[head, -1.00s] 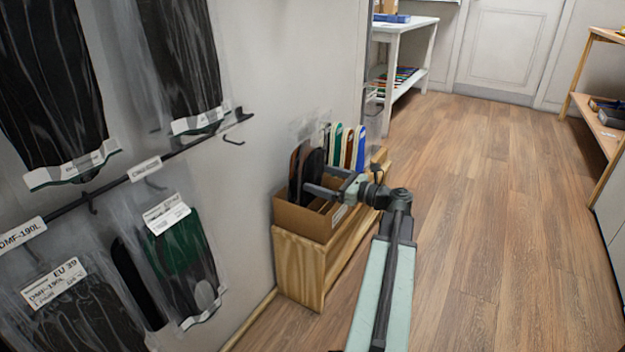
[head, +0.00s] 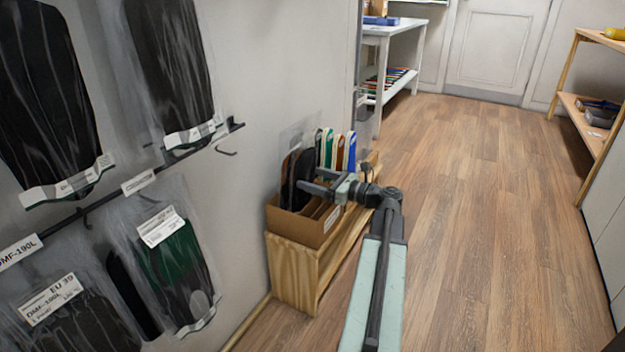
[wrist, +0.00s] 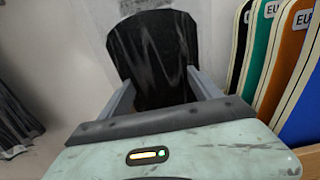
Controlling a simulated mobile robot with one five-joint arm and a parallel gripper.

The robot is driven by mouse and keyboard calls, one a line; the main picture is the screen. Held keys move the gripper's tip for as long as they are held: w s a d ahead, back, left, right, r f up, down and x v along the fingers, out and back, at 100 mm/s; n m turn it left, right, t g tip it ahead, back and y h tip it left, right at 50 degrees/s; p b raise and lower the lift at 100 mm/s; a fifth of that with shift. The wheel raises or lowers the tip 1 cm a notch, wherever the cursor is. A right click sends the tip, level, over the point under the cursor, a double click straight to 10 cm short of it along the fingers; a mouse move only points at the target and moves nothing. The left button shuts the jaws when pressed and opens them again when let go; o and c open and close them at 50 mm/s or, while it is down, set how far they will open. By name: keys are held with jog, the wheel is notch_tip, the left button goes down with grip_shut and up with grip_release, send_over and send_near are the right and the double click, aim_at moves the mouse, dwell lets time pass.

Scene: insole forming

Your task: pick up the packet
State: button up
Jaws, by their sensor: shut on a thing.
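The packet (wrist: 155,52) is a clear bag with a black insole in it. It stands upright between the two fingers of my gripper (wrist: 160,88) in the wrist view, and the fingers are shut on it. In the head view the packet (head: 290,172) rises from the open cardboard box (head: 312,228), and my gripper (head: 305,180) reaches it from the right. The packet's lower end is hidden by the box, so I cannot tell whether it touches the bottom.
The box sits on a low wooden bench (head: 293,277) by the wall. Several coloured insoles (head: 338,150) stand behind it, close to the right of my gripper in the wrist view. Bagged insoles (head: 170,260) hang on wall hooks at left. The wooden floor (head: 470,220) at right is clear.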

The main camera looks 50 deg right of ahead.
aim_at(307, 144)
notch_tip(307, 144, up, 11)
jog(key=p, duration=0.9)
jog(key=shift+f+p, duration=0.1)
jog(key=shift+p, duration=0.2)
jog(key=shift+s+d+f+b, duration=0.15)
jog(key=shift+s+f+b, duration=0.15)
jog(key=shift+s, duration=0.25)
jog(key=shift+s+d+f+b, duration=0.1)
jog(key=shift+s+f+b, duration=0.15)
jog(key=shift+s, duration=0.25)
jog(key=v, duration=1.6)
jog(key=shift+a+f, duration=0.1)
jog(key=shift+f, duration=0.05)
